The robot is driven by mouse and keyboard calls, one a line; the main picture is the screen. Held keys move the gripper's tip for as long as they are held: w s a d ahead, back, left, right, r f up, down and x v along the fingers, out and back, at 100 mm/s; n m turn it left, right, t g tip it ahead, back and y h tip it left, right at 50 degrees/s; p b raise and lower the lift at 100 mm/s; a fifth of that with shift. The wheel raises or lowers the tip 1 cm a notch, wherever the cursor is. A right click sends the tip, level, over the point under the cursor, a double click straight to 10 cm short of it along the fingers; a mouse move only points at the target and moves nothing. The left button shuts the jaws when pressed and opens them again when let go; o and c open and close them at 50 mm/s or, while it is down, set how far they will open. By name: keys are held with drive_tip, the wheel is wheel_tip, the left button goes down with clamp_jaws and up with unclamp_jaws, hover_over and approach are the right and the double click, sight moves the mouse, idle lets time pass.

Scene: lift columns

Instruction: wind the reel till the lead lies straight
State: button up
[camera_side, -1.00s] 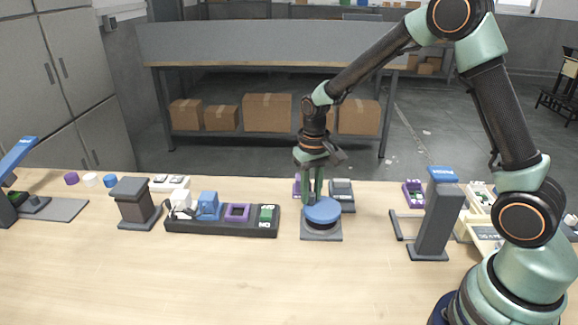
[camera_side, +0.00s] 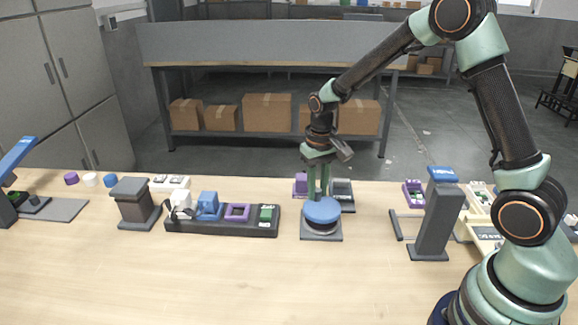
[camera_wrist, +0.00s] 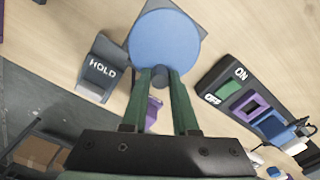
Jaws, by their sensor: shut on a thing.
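The reel (camera_side: 322,210) is a round blue disc on a square grey base on the table, with a paler band under the disc. It also shows in the wrist view (camera_wrist: 165,38). A small dark knob (camera_wrist: 159,76) stands at the disc's edge. My gripper (camera_side: 318,194) points down over the reel, and its green fingers (camera_wrist: 159,82) are closed around the knob. The fingers hide the knob in the side view. A short dark lead (camera_side: 188,213) shows by the white plug on the black strip; I cannot tell whether it belongs to the reel.
The black strip (camera_side: 222,229) left of the reel carries a blue block, a purple frame and a green ON/OFF switch (camera_side: 266,214). A grey HOLD box (camera_wrist: 97,68) and a purple block (camera_side: 300,184) stand behind the reel. The front table is clear.

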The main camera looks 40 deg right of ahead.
drive_tip(key=o, duration=0.8)
drive_tip(key=shift+r, duration=0.1)
drive_tip(key=shift+r, duration=2.95)
drive_tip(key=shift+s+r, duration=0.15)
drive_tip(key=shift+r, duration=0.2)
drive_tip(key=s+a+r+n+t, duration=0.2)
drive_tip(key=s+r+t, duration=0.3)
drive_tip(key=s+r, duration=0.6)
drive_tip(key=s+n, duration=0.1)
drive_tip(key=s, duration=0.2)
drive_tip(key=shift+a+t, duration=0.3)
drive_tip(key=shift+a, duration=0.1)
